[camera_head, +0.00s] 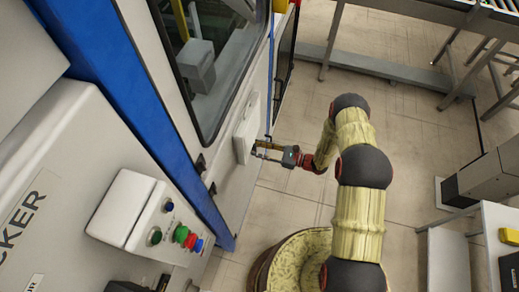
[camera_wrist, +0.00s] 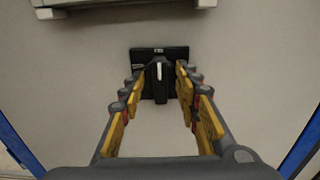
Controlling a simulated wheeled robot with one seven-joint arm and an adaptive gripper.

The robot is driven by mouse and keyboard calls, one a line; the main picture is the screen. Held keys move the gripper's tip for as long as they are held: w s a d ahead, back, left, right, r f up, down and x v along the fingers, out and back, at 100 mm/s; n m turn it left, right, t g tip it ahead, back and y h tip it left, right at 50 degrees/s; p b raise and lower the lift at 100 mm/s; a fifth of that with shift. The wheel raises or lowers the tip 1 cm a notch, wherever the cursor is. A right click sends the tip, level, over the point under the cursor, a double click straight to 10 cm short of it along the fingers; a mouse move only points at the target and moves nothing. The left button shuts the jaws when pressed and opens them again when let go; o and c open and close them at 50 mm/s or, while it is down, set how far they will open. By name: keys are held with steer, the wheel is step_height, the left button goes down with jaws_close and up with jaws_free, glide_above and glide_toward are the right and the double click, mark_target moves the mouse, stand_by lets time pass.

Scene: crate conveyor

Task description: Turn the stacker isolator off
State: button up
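The stacker isolator is a black square plate (camera_wrist: 175,52) on a light grey panel, with a black rotary knob (camera_wrist: 160,88) at its middle. The knob's handle stands upright, with a white mark near its top. My gripper (camera_wrist: 160,80) is open, one yellow-and-grey finger on each side of the knob. I cannot tell whether the fingers touch the knob. In the head view, my gripper (camera_head: 262,150) is close to the panel, just below a white box, and the isolator is hidden or too small to make out there.
The white box (camera_head: 246,128) juts out above the isolator; its underside shows in the wrist view (camera_wrist: 120,6). A blue post (camera_head: 150,105) and a control box with coloured buttons (camera_head: 138,215) stand nearer on the left. Open tiled floor (camera_head: 400,130) lies to the right.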

steer(key=c, duration=0.4)
steer(key=c, duration=0.3)
jaws_close()
